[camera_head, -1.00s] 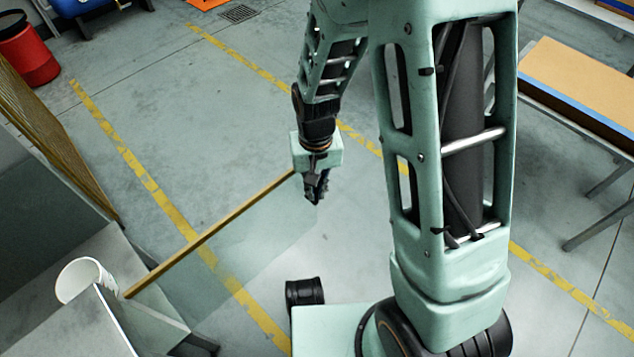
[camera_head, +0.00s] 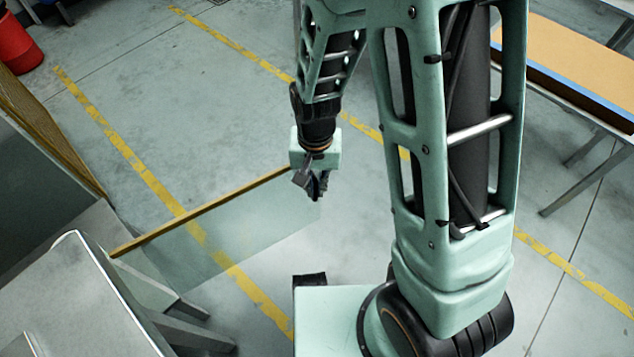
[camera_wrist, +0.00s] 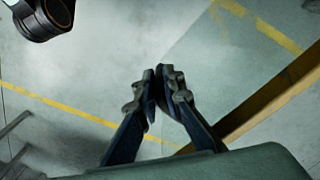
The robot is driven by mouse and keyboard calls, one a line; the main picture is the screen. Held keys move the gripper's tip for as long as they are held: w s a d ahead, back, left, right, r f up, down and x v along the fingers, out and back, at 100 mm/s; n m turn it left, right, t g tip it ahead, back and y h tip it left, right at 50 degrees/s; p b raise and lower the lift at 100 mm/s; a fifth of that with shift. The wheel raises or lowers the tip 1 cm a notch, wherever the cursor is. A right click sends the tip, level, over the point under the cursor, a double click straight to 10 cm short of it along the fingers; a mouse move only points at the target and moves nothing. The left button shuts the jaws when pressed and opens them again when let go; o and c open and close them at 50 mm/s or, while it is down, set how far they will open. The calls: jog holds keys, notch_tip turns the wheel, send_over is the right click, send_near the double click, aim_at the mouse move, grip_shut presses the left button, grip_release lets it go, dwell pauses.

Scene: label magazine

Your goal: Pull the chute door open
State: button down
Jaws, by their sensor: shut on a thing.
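The chute door (camera_head: 245,236) is a see-through panel with a yellow-brown bar (camera_head: 200,212) along its top edge. In the head view it stands out at an angle from the grey housing at lower left, reaching to my gripper (camera_head: 318,190). My gripper is at the door's free end, shut on the door. In the wrist view, my gripper (camera_wrist: 162,76) has its dark fingers drawn together. The yellow-brown bar (camera_wrist: 265,105) runs beside them on the right, and the clear panel (camera_wrist: 215,60) shows beyond. The exact part held is hard to see.
A grey metal housing (camera_head: 80,300) fills the lower left, with a slatted brown panel (camera_head: 45,130) behind it. A table with a tan top (camera_head: 570,60) stands at the right. A red bin (camera_head: 20,40) is at upper left. The floor between is clear, with yellow lines.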

dwell(0.4)
jog(key=c, duration=2)
grip_release()
jog(key=shift+c, duration=0.2)
jog(key=shift+r, duration=0.15)
notch_tip(320, 180, up, 12)
jog(key=shift+f, duration=0.1)
